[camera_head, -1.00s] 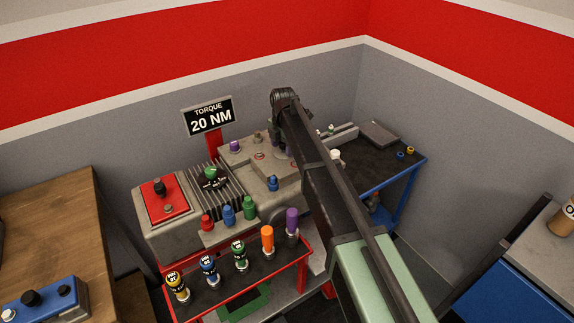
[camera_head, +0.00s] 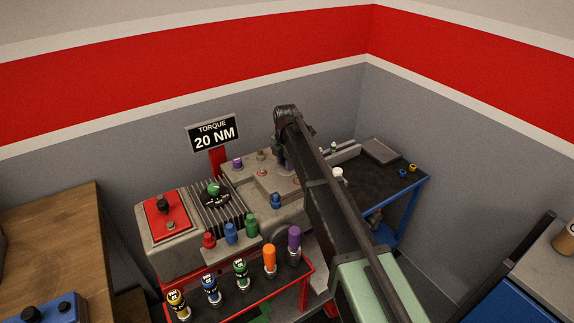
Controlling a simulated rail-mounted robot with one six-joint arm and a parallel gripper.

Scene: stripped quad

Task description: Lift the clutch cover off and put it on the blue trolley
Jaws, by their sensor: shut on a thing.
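The grey clutch cover (camera_head: 268,181) appears to be the raised plate with small red marks on the grey engine casing, left of my arm. My gripper (camera_head: 284,158) points down at its far right side and is shut on it, though my arm hides much of the grip. I cannot tell whether the cover is clear of the casing. The blue trolley (camera_head: 402,212) stands to the right against the wall, with a dark top partly hidden by my arm.
A red stand (camera_head: 240,300) with coloured sockets is in front. A torque sign (camera_head: 213,134) rises behind. A wooden bench (camera_head: 50,235) is left.

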